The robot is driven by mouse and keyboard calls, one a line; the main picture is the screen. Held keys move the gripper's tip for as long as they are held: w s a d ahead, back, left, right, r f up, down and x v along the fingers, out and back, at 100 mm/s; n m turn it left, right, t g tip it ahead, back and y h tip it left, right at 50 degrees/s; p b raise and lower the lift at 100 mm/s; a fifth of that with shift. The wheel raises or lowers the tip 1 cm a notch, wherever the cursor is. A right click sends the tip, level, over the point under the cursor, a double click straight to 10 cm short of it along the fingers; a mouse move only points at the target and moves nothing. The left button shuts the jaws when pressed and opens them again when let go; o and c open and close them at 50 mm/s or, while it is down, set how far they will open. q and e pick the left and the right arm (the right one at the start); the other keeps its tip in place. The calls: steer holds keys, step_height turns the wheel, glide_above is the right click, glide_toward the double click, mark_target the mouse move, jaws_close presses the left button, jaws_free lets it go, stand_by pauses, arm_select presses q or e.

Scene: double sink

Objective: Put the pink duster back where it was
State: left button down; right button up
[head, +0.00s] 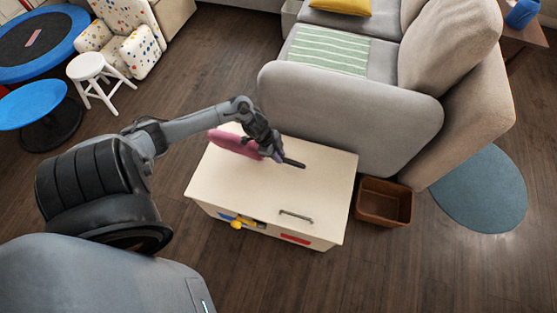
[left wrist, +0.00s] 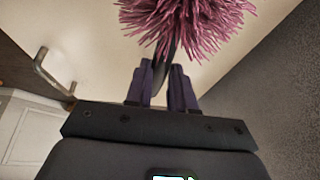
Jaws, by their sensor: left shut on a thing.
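The pink duster has a fluffy pink head (head: 230,142) and a dark handle (head: 294,163). My left gripper (head: 277,155) is shut on the duster and holds it over the cream cabinet (head: 325,185), near its back edge. I cannot tell whether the duster touches the cabinet top. In the left wrist view the pink strands (left wrist: 190,22) spread beyond the fingertips (left wrist: 163,70), with part of the dark handle between the fingers. My right gripper is not in view.
A grey sofa (head: 350,115) stands right behind the cabinet. A brown bin (head: 384,203) sits on the floor to its right, near a round teal rug (head: 480,190). The cabinet has a metal handle (head: 296,214) on top. A white stool (head: 88,68) stands at the upper left.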

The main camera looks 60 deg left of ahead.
arm_select(q)
step_height(320, 180, down, 4)
steer(key=shift+d+r+b, duration=0.1)
steer(key=shift+r+b, duration=0.1)
steer(key=shift+b, duration=0.9)
steer(key=c, duration=1)
jaws_free()
steer(key=shift+o, duration=0.2)
